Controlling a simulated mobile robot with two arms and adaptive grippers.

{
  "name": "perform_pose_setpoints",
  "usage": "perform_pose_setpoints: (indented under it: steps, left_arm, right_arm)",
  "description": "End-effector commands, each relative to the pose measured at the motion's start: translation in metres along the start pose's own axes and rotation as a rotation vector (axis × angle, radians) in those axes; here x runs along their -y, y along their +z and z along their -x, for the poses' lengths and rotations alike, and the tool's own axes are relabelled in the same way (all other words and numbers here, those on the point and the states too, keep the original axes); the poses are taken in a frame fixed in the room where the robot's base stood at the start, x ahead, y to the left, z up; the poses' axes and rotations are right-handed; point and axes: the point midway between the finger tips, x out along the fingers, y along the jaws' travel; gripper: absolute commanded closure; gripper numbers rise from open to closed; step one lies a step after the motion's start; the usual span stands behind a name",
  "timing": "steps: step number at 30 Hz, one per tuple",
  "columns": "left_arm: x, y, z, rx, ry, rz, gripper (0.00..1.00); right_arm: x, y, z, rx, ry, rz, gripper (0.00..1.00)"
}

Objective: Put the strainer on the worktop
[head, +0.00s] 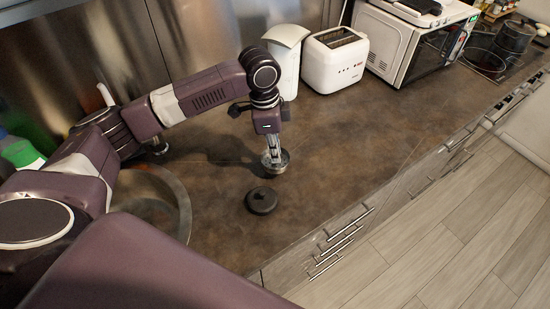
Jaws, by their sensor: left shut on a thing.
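My left gripper (271,147) reaches down over the worktop (340,150) from above. It is shut on a small round metal strainer (275,163), which sits at its fingertips. The strainer is at or just above the brown worktop; I cannot tell whether it touches. The gripper's fingers partly hide the strainer. My right gripper is not in view.
A dark round disc (262,201) lies on the worktop just in front of the strainer. A round sink (183,199) is at the left. A white toaster (335,62), white container (287,58) and microwave (397,48) stand behind. The worktop to the right is clear.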

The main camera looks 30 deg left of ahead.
Motion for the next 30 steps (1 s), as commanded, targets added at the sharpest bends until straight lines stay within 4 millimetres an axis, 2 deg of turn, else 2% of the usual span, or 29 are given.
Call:
perform_pose_setpoints:
  steps: [3,8,20,21,25,30]
  left_arm:
    - [-0.002,0.003,-0.018,0.004,0.005,0.0,1.0]
    - [-0.001,0.005,-0.037,0.002,0.002,-0.001,1.0]
    - [-0.001,0.005,-0.042,0.001,0.002,0.0,1.0]
    - [-0.001,0.005,-0.042,0.0,0.001,-0.001,0.85]
    - [-0.001,0.005,-0.042,0.001,0.001,-0.001,0.71]
    - [-0.001,0.005,-0.042,0.001,0.001,-0.001,0.71]
  right_arm:
    - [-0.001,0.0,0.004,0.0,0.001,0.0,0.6]
    - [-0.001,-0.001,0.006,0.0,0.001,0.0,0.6]
    - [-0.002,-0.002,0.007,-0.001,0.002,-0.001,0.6]
    - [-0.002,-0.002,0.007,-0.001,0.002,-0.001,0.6]
    - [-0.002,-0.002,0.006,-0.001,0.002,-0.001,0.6]
    - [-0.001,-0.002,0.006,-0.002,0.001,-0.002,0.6]
